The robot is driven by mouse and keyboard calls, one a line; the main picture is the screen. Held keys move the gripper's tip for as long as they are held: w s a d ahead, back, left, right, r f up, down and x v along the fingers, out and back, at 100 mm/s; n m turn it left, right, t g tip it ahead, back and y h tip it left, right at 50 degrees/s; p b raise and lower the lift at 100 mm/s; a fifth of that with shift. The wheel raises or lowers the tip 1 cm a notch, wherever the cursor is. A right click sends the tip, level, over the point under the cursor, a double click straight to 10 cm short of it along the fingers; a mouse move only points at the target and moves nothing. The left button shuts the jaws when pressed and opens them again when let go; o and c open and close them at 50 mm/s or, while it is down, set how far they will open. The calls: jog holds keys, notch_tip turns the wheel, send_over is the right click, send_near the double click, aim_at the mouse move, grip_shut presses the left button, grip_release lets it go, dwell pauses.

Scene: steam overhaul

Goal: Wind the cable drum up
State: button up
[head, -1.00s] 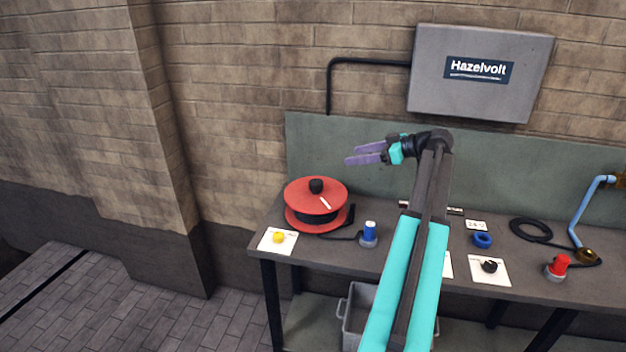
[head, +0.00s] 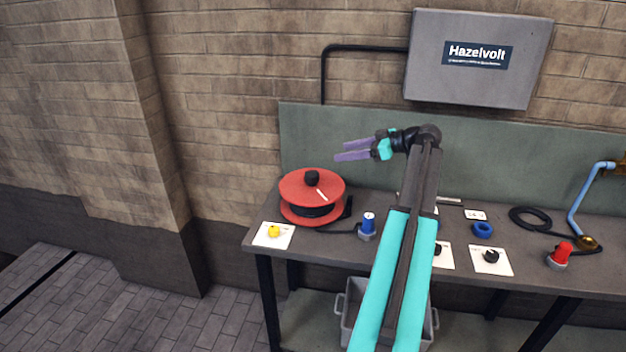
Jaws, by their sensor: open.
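The red cable drum (head: 300,188) sits near the left end of the workbench. It has a black knob (head: 312,178) and a white mark on its top flange, and dark cable wound between its flanges. A cable runs from it to a blue plug (head: 368,224) on its right. My gripper (head: 345,149), with purple fingers, is in the air above and a little right of the drum, pointing left. It is open and empty, apart from the drum and knob.
The workbench (head: 540,278) also bears a yellow knob (head: 274,231) on a white plate, black knobs (head: 491,256), a blue ring (head: 482,230), a red plug (head: 560,254) and a blue pipe (head: 583,198). A grey crate (head: 349,307) stands below. A grey box (head: 478,60) hangs on the wall.

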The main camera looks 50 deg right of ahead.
jog(key=b, duration=0.6)
send_near(316, 174)
jog(key=s+r, duration=0.1)
jog(key=s, duration=0.1)
jog(key=shift+w+d+r, duration=0.1)
jog(key=shift+d, duration=0.2)
jog(key=shift+w, duration=0.1)
jog(key=p+x, duration=0.4)
jog(key=x, duration=0.9)
jog(key=shift+w+a+f, duration=0.15)
jog(key=shift+w+f, duration=0.1)
grip_shut()
jog(key=shift+s, duration=0.15)
